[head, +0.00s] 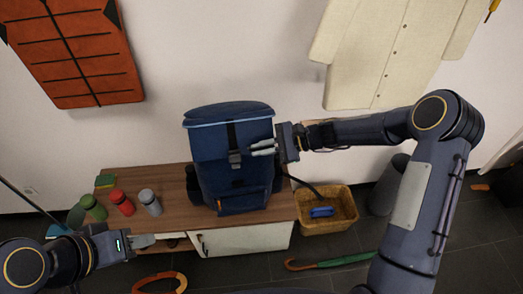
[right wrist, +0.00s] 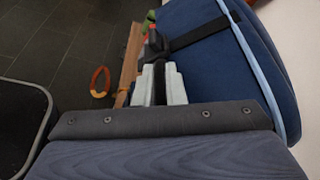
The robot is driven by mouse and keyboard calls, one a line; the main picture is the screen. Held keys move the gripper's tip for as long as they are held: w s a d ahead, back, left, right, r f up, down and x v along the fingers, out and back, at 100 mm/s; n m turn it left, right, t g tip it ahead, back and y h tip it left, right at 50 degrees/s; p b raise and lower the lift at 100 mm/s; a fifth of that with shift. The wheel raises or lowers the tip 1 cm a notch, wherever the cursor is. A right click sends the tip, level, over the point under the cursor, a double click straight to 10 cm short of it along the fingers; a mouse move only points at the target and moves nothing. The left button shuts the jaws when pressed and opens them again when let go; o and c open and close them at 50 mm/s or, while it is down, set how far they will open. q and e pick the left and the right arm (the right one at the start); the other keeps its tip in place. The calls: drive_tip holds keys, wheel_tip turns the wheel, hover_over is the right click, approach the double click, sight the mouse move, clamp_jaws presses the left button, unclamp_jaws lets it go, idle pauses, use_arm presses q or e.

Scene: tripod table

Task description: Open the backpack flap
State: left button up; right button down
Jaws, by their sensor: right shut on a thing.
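The blue backpack (head: 226,180) stands upright on the wooden cabinet (head: 165,180). Its flap (head: 210,141) hangs down over the front, with a light blue edge and a black strap (head: 231,135) ending at a grey buckle. My right gripper (head: 262,148) is at the right side of the flap, level with the buckle. In the right wrist view its pale fingers (right wrist: 159,84) are closed on the dark strap, near the buckle and its small red part. The flap (right wrist: 225,70) lies beside the fingers. My left gripper (head: 145,241) is low at the left, apart from the backpack; its finger gap is unclear.
A wicker basket (head: 325,222) with a blue item sits on the floor at right. A green umbrella (head: 335,260) lies in front.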

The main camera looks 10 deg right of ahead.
drive_tip(key=shift+s+a+r, duration=0.1)
drive_tip(key=shift+a+r, duration=0.05)
drive_tip(key=c, duration=1.5)
unclamp_jaws()
